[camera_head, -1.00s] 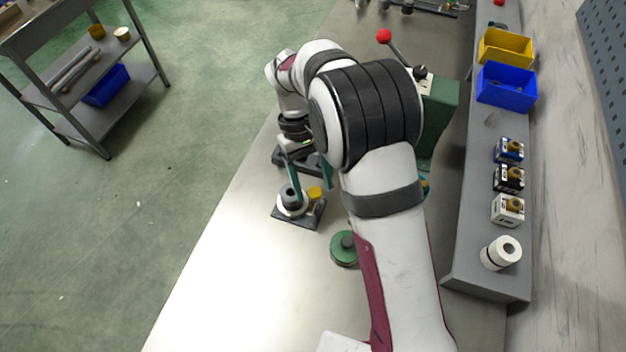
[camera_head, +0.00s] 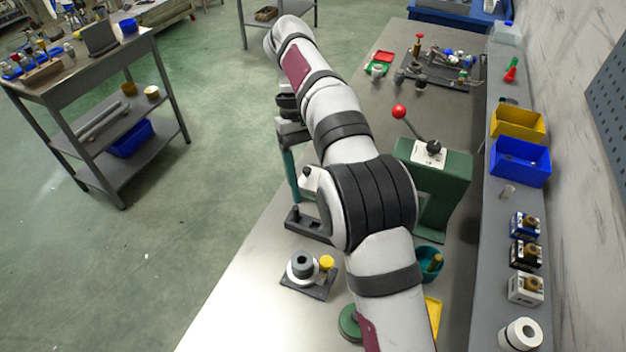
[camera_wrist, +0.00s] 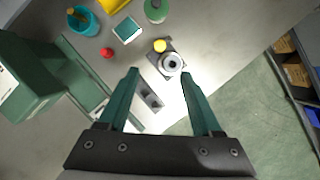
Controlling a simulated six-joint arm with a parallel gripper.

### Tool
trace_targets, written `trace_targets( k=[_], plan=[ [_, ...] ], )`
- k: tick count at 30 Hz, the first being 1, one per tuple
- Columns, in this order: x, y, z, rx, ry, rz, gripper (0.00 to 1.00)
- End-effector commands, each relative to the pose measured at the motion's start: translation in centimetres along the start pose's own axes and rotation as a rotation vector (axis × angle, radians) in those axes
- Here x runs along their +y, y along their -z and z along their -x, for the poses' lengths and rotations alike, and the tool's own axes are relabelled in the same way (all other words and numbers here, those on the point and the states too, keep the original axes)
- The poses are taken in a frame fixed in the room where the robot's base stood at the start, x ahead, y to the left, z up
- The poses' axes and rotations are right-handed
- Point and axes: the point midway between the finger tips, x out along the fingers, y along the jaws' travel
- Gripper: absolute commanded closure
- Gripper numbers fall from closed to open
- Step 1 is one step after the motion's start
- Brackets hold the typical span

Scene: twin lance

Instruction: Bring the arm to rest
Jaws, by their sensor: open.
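My gripper (camera_wrist: 160,75) is open, its two teal fingers spread with nothing between the tips. In the head view one teal finger (camera_head: 291,175) hangs down beside my arm; the other is hidden. The gripper is over the bench's left edge, apart from the things on the bench. In the wrist view a dark plate with a white ring and a grey centre (camera_wrist: 171,64) lies beyond the fingertips, with a yellow cap (camera_wrist: 159,45) beside the ring. A dark bracket (camera_wrist: 150,98) shows lower down between the fingers. My arm stretches up and left across the bench.
A green press (camera_head: 445,185) with a red-knobbed lever stands right of my arm. A teal cup (camera_head: 430,262) and a green round piece (camera_head: 349,322) lie close to the arm. Blue (camera_head: 520,163) and yellow (camera_head: 518,124) bins line the right shelf.

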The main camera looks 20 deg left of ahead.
Motion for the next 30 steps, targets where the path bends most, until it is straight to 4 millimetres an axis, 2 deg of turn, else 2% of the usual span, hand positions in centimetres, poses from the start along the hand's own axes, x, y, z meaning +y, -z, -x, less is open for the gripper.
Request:
trace_targets(
  k=[10,13,14,16,17,18,19,21,24,27,30],
  plan=[
    [0.0,0.0,0.0,-0.001,0.000,0.000,0.34],
    [1.1,-1.4,0.5,0.008,0.010,-0.037,0.34],
    [2.0,-2.5,0.8,0.016,0.017,-0.067,0.34],
    [4.4,-6.8,1.2,0.044,0.051,-0.181,0.34],
    [5.4,-9.1,1.1,0.062,0.070,-0.247,0.34],
    [6.3,-12.4,0.6,0.090,0.101,-0.344,0.34],
    [6.7,-14.8,-0.1,0.112,0.128,-0.419,0.34],
    [6.5,-19.9,-2.5,0.168,0.193,-0.605,0.34],
    [4.5,-25.1,-7.0,0.243,0.286,-0.862,0.34],
    [2.3,-27.6,-11.1,0.300,0.361,-1.068,0.34],
    [0.9,-28.4,-13.6,0.333,0.406,-1.191,0.34]
  ],
)
